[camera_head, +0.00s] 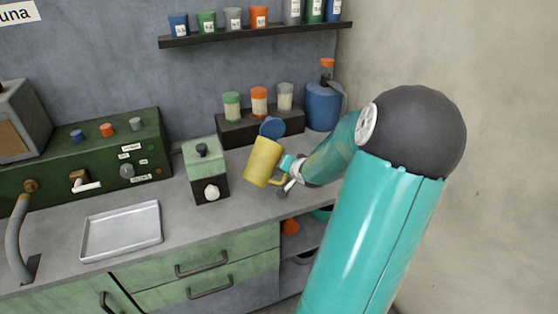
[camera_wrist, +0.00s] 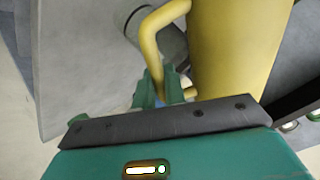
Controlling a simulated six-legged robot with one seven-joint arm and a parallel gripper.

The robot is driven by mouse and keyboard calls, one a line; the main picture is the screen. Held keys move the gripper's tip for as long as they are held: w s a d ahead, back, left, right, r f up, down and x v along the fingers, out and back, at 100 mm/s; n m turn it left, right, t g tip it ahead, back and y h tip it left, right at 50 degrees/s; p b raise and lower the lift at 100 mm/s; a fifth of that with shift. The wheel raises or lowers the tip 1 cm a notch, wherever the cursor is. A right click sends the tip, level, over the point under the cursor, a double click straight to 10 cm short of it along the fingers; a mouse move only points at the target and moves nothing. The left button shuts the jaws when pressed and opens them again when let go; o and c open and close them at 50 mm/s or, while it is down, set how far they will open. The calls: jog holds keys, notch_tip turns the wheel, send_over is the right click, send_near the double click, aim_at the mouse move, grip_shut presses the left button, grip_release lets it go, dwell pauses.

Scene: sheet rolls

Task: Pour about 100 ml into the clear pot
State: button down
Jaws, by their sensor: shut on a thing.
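A yellow jug (camera_head: 262,160) is in the air above the counter's right part, its body a little tilted. A blue round piece (camera_head: 272,127) shows at its top; I cannot tell whether it is a lid or something behind. My gripper (camera_head: 288,168) is at the jug's right side, shut on its handle. In the wrist view, my gripper (camera_wrist: 163,92) closes on the lower end of the yellow handle, and the jug's body (camera_wrist: 235,50) fills the upper right. The jug's inside is hidden. I cannot make out a clear pot in either view.
A green and black box with a knob (camera_head: 205,170) stands just left of the jug. A metal tray (camera_head: 122,231) lies farther left. A dark rack of small jars (camera_head: 258,127) and a blue bottle (camera_head: 322,106) stand behind. The counter front between tray and box is clear.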

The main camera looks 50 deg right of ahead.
jog(key=shift+s+f+m+y, duration=0.1)
jog(key=shift+f+m+y, duration=0.05)
jog(key=shift+m+y, duration=0.2)
jog(key=shift+r+m+y, duration=0.25)
jog(key=shift+r+y, duration=0.15)
jog(key=shift+y, duration=0.15)
jog(key=shift+a+f+y, duration=0.35)
jog(key=shift+y, duration=0.25)
jog(key=shift+r+m+y+b, duration=0.25)
jog(key=shift+m+y+b, duration=0.3)
jog(key=shift+y, duration=0.15)
jog(key=shift+a+b, duration=0.25)
jog(key=shift+b, duration=0.3)
jog(key=shift+r+m+y+b, duration=0.3)
jog(key=shift+y+b, duration=0.4)
jog(key=shift+b, duration=0.5)
dwell(0.5)
